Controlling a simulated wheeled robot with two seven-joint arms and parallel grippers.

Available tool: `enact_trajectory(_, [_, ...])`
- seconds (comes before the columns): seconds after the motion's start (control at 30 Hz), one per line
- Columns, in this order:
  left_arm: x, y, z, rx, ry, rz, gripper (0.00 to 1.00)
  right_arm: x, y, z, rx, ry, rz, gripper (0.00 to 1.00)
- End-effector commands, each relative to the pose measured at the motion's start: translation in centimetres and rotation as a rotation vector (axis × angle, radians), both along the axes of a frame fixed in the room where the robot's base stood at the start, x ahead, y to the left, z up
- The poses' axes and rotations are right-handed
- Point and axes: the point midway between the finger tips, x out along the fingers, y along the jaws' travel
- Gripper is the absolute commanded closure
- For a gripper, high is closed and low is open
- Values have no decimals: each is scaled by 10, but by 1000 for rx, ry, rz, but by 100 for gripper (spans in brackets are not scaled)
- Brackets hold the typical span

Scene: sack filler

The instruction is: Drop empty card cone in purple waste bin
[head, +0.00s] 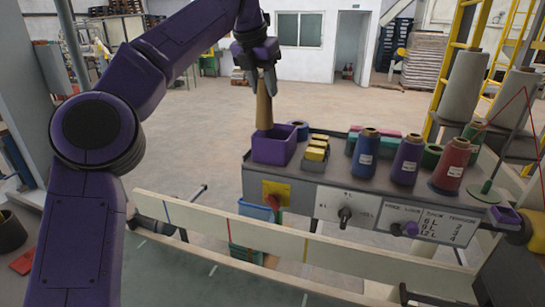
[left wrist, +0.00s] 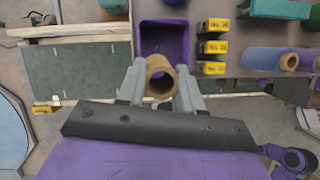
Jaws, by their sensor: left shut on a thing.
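My left gripper (head: 262,76) is shut on a brown card cone (head: 264,108), which hangs upright and bare of thread below the fingers. The cone's lower end overlaps the back of the purple waste bin (head: 272,151) in the head view; I cannot tell how far above the rim it is. In the left wrist view the cone (left wrist: 160,76) sits between the two grey fingers (left wrist: 161,88), its hollow end showing, with the purple bin (left wrist: 165,22) just beyond it. The bin stands at the left end of the grey machine top. My right gripper is not in view.
Yellow-topped blocks (head: 316,152) stand right of the bin, and a blue ring-like spool (head: 299,129) behind it. Blue, purple and red thread cones (head: 407,160) stand further right. A pale rail (head: 230,236) runs across in front of the machine.

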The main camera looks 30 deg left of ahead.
Motion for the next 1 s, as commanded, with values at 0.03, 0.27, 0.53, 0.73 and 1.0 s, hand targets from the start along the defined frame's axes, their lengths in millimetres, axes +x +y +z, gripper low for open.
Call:
enact_trajectory(0.03, [2, 0, -5, 0, 2, 1, 100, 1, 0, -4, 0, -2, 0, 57])
enact_trajectory(0.27, [3, 0, -3, 0, 2, 1, 55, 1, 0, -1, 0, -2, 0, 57])
enact_trajectory(0.53, [3, 0, -3, 0, 2, 1, 35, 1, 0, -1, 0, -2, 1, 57])
enact_trajectory(0.73, [-3, 0, 12, 1, -1, 2, 35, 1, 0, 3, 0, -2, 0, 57])
enact_trajectory(1.0, [-33, -1, 74, 0, -6, 3, 35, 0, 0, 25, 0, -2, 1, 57])
